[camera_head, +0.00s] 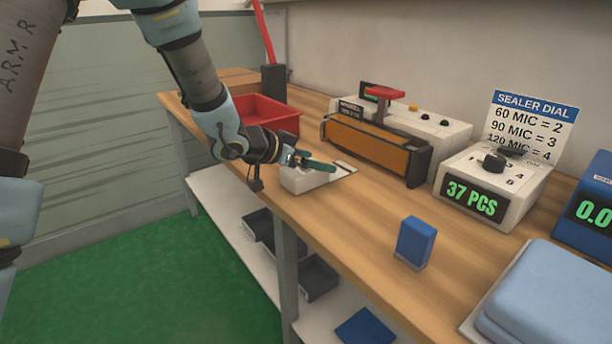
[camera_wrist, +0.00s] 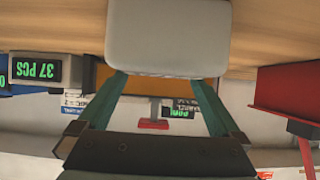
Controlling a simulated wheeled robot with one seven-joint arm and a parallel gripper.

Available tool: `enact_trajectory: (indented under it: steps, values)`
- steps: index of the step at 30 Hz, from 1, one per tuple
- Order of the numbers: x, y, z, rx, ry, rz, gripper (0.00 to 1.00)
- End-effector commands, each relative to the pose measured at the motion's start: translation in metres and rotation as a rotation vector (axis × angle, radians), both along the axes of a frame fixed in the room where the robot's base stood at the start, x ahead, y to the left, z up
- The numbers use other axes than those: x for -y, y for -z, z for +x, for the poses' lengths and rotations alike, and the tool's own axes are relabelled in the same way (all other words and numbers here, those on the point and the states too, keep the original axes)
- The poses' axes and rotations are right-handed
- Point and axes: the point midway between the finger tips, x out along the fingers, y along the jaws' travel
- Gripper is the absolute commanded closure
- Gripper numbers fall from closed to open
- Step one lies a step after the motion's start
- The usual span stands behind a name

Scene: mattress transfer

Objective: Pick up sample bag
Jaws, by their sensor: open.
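A pale grey, rounded block-like item (camera_head: 303,180), which looks like the sample bag, lies near the front edge of the wooden bench. It fills the top middle of the wrist view (camera_wrist: 168,38). My gripper (camera_head: 318,165) is right at it in the head view, partly covering it. In the wrist view my gripper (camera_wrist: 160,77) is open, its two teal fingers ending at the near edge of the bag. The gap between the fingers looks empty. I cannot tell whether the fingertips touch the bag.
A red tray (camera_head: 268,112) stands behind my wrist. An orange-fronted sealer (camera_head: 375,140) stands behind the bag, and a dial box (camera_head: 490,185) to its right. A blue block (camera_head: 415,242) stands on the bench; a blue-grey pad (camera_head: 565,295) lies right. Bench between block and bag is clear.

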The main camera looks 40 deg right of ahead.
Motion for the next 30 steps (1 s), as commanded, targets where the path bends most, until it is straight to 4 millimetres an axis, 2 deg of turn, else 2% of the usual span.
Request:
enact_trajectory:
  steps: [2, 22, 30]
  values:
    - [-0.0002, -0.0001, 0.0000, 0.000, 0.000, 0.000, 0.01]
    - [-0.0004, -0.0005, 0.0000, 0.000, 0.000, 0.000, 0.76]
    - [-0.0001, -0.0048, 0.0003, 0.001, 0.000, -0.002, 0.76]
